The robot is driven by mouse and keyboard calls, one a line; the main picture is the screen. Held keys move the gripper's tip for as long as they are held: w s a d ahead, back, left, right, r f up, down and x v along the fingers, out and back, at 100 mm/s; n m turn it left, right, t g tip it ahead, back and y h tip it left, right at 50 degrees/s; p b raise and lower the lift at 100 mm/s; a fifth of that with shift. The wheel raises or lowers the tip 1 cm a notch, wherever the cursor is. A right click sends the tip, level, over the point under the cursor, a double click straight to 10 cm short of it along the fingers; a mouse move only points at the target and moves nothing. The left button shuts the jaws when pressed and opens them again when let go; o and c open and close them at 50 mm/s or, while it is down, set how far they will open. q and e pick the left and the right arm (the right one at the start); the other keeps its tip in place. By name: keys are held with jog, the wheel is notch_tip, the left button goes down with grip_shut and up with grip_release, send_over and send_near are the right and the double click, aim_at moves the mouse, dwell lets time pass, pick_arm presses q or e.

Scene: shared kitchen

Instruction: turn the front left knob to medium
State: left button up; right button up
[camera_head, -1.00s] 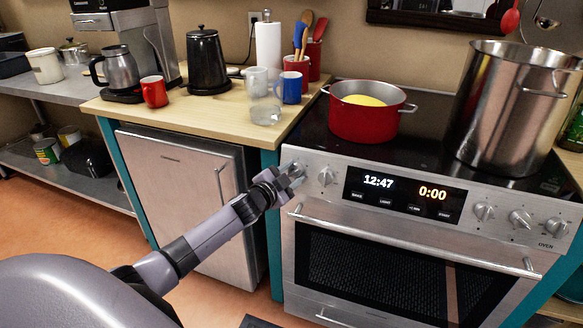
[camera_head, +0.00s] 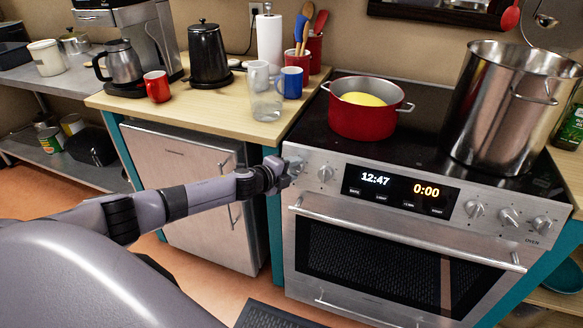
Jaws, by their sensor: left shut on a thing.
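The stove's front panel (camera_head: 445,218) has a knob (camera_head: 325,174) left of the clock display. The leftmost knob (camera_head: 296,165) is at the panel's left end, mostly hidden by my gripper. My left gripper (camera_head: 289,170) reaches in from the left and is shut on that leftmost knob. The fingers cover it, so its pointer and setting cannot be read. My right gripper is not in view.
A red pot (camera_head: 363,116) with yellow contents stands on the black cooktop (camera_head: 407,153). A tall steel pot (camera_head: 506,110) stands at the right. The oven handle (camera_head: 405,240) runs below the panel. Mugs and a glass (camera_head: 266,105) stand on the wooden counter (camera_head: 222,118).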

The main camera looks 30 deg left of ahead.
pick_arm(q)
jog(key=shift+r+m+g, duration=0.1)
jog(key=shift+m+g, duration=0.5)
jog(key=shift+m, duration=1.1)
jog(key=shift+d, duration=0.1)
jog(key=o, duration=1)
jog(key=shift+v, duration=3.5)
jog(key=shift+d, duration=0.1)
